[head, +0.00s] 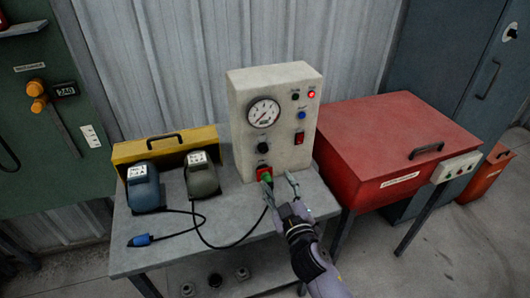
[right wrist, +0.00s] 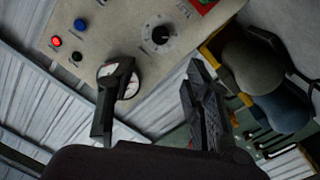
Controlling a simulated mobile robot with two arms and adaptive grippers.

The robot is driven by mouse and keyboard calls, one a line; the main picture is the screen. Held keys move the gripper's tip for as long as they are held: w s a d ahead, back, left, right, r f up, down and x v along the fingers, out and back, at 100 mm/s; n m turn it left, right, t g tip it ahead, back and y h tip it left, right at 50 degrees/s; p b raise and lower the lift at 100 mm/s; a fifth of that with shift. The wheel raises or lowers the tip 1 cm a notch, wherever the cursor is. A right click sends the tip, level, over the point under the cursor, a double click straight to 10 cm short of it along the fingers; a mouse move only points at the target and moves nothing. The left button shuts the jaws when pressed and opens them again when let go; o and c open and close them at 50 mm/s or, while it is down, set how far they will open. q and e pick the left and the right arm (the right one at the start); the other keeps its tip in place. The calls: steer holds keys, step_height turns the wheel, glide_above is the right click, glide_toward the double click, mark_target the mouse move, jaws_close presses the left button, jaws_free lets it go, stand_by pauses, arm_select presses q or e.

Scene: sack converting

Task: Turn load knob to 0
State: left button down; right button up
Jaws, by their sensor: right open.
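A beige control box (head: 290,150) stands on a grey bench. Its black knob (head: 263,147) sits on the front face, below a round white gauge (head: 264,112). In the right wrist view the knob (right wrist: 160,38) has a scale around it; its reading is too small to tell. My right gripper (head: 280,183) is open and empty in front of the box's lower part, below the knob. In the right wrist view its fingers (right wrist: 160,78) are spread, apart from the knob, and one partly covers the gauge (right wrist: 130,88). My left gripper is not in view.
A red and green plug fitting (head: 265,174) is low on the box, with a cable running across the bench. Two pedal-like units (head: 143,188) and a yellow case (head: 165,146) stand left. A red chest (head: 390,145) stands right. A red lamp (head: 311,94) is lit.

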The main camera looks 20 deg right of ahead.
mark_target(264, 151)
steer(key=w, duration=1.3)
steer(key=shift+w+d+p, duration=0.15)
steer(key=shift+w+p, duration=0.1)
steer(key=shift+p, duration=0.15)
steer(key=shift+f, duration=0.1)
jaws_close()
